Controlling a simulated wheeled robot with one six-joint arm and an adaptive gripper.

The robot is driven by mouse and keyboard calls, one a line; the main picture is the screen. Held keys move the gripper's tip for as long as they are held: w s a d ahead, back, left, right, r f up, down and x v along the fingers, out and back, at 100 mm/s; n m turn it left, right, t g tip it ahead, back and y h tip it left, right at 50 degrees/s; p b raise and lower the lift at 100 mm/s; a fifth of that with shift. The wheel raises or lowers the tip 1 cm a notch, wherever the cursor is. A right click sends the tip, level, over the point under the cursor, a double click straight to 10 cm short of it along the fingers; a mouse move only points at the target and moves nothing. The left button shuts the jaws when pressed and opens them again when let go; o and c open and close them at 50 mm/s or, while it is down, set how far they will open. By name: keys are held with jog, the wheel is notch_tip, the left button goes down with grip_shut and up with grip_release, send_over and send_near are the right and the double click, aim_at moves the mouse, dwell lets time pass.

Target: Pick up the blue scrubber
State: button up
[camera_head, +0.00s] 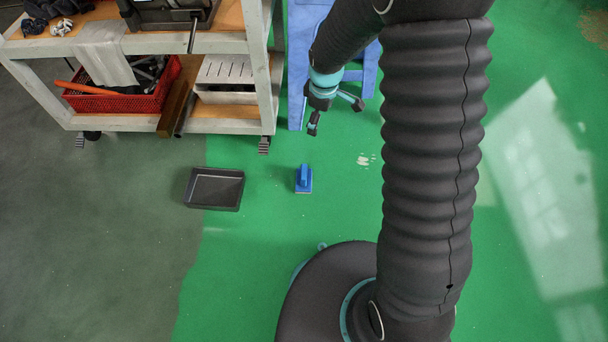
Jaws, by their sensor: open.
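The blue scrubber (304,179) lies on the green floor near the middle of the camera_head view. It has a flat blue base and a raised blue handle on top. My gripper (334,118) is above and to the right of it in the picture, in front of a blue piece of furniture. Its fingers are spread open and empty, apart from the scrubber. Nothing hides the scrubber.
A black tray (241,190) sits on the floor left of the scrubber. A tooling cart (190,42) with a red basket (128,98) stands at the upper left. A blue stool-like piece (297,75) stands behind my gripper. Green floor around the scrubber is clear.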

aim_at(304, 171)
jog(key=a+f+n, duration=0.1)
jog(key=f, duration=0.8)
jog(key=a+f+n+g+b, duration=0.1)
jog(key=a+f+n, duration=0.1)
jog(key=f, duration=0.7)
jog(key=w+a+f+n+b, duration=0.1)
jog(key=f, duration=0.7)
jog(key=shift+a+f, duration=0.25)
jog(key=shift+f, duration=0.15)
jog(key=shift+w+f+b, duration=0.15)
jog(key=shift+f+b, duration=0.15)
jog(key=shift+f, duration=1.2)
jog(key=shift+w+f+b, duration=0.1)
jog(key=shift+f+b, duration=0.15)
jog(key=shift+f, duration=1.2)
jog(key=c, duration=1.5)
jog(key=shift+r, duration=0.15)
notch_tip(304, 171, up, 4)
jog(key=shift+w+r+p, duration=0.1)
jog(key=shift+r+p, duration=0.15)
jog(key=shift+p, duration=0.2)
jog(key=s+d+r, duration=0.2)
jog(key=d, duration=0.1)
jog(key=s+d+r, duration=0.2)
jog(key=d, duration=0.1)
jog(key=s+d+r+p, duration=0.1)
jog(key=s+d+r, duration=0.1)
jog(key=d, duration=0.2)
jog(key=shift+s+r, duration=0.15)
jog(key=shift+s, duration=0.1)
